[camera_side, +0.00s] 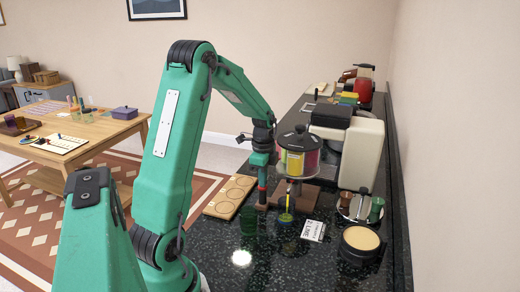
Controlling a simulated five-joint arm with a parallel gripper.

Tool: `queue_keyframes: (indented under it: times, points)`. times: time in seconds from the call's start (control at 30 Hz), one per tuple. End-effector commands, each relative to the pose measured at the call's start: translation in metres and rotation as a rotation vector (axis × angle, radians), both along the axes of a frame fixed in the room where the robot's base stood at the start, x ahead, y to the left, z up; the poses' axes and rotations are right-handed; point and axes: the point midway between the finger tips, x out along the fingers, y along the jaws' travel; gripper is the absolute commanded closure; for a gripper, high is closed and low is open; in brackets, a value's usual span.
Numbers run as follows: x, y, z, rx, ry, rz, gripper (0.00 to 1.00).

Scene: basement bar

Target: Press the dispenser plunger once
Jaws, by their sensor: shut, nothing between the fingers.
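My gripper (262,192) points straight down over the dark counter and its fingers are shut. It is just left of a small dark-based item with a yellow upright part (286,212). That item may be the dispenser, but it is too small to tell, and I cannot make out a plunger for certain. A round carousel (298,157) with a dark lid and coloured packets stands right behind and to the right of my gripper. I cannot tell whether my fingertips touch anything.
A wooden board with round recesses (230,196) lies left of my gripper. A white card (313,231), a round tan-topped tub (360,242) and a small caddy (360,207) stand to the right. A cream machine (360,152) stands behind.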

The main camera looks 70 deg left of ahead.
Motion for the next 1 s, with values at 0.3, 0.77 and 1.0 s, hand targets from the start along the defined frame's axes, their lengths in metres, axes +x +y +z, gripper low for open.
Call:
queue_keyframes:
  times: [0.3, 0.77, 1.0]
  points:
    - [-0.001, -0.001, -0.001, -0.004, 0.005, 0.000, 1.00]
    - [0.001, 0.000, 0.058, 0.002, -0.004, 0.000, 1.00]
    - [0.001, 0.000, 0.100, 0.002, -0.004, 0.000, 1.00]
